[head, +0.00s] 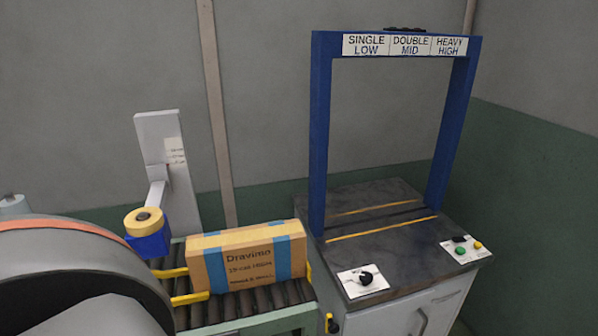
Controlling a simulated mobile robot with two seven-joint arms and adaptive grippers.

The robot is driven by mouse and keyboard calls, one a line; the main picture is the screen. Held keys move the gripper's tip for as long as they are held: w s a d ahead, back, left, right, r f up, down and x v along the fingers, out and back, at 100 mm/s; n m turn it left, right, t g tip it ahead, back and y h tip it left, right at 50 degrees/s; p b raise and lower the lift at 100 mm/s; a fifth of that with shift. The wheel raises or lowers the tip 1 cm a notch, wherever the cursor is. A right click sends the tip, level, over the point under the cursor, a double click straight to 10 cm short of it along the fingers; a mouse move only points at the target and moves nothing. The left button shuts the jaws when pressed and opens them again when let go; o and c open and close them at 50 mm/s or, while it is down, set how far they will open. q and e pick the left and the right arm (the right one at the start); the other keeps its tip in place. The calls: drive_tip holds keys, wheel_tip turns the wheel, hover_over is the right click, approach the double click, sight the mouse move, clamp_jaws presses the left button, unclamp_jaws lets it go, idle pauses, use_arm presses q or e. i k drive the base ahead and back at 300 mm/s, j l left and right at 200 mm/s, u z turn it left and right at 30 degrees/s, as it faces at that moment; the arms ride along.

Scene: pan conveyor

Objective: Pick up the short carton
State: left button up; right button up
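One tan carton (247,258) with two blue bands and the printed word "Dravimo" lies on a roller conveyor (285,296), left of the strapping machine. It is wider than tall, and yellow guides (190,298) sit close to its left end. With no other carton in view, I cannot compare its height. Neither of my grippers shows in the head view.
A strapping machine with a blue arch (320,130) and dark top (390,250) stands right of the conveyor; its top is clear. A tape head (148,222) on a grey post stands behind left. A large rounded grey shape blocks the lower left.

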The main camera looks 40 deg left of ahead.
sight(229, 260)
drive_tip(key=u, duration=1.65)
